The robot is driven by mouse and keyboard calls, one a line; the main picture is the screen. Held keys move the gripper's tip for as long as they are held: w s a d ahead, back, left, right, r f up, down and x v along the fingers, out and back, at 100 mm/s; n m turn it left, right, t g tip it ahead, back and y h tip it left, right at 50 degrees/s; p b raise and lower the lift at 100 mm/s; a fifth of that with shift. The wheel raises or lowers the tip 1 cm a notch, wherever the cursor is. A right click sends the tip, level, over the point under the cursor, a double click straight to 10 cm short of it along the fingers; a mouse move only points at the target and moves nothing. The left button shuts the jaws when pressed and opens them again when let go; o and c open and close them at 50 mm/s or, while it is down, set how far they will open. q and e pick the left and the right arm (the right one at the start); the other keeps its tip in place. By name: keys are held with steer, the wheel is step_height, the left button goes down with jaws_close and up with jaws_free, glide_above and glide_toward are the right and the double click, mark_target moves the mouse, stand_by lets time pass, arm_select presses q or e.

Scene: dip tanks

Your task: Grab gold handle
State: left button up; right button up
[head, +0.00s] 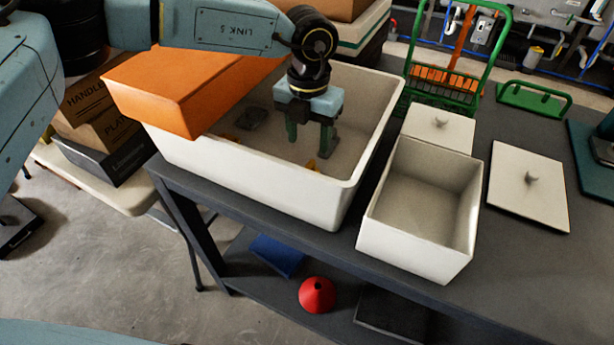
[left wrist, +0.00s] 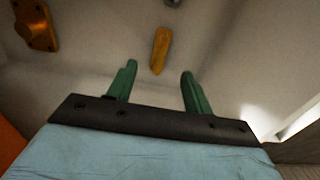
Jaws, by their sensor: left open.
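A slim gold handle (left wrist: 160,50) lies on the floor of the large white tank (head: 250,188), ahead of and between my left gripper's fingers in the left wrist view. In the head view, a bit of gold (head: 312,165) shows below the fingertips. My left gripper (head: 308,150) points down inside the tank, its green fingers open and empty. It also shows in the left wrist view (left wrist: 158,82), apart from the handle. A wider orange-gold piece with dark holes (left wrist: 38,25) lies at the upper left there. My right gripper is not in view.
An orange slab (head: 185,90) covers the tank's left part. A dark grey piece (head: 252,118) lies in the tank. A smaller, empty white bin (head: 415,240) stands to the right, with a white lid (head: 528,187) beside it. A green rack (head: 445,85) is behind.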

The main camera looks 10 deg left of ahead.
mark_target(308, 165)
arm_select(q)
step_height(308, 165, down, 9)
steer(key=shift+s+f, duration=0.1)
stand_by(0.4)
steer(key=shift+c, duration=0.3)
jaws_close()
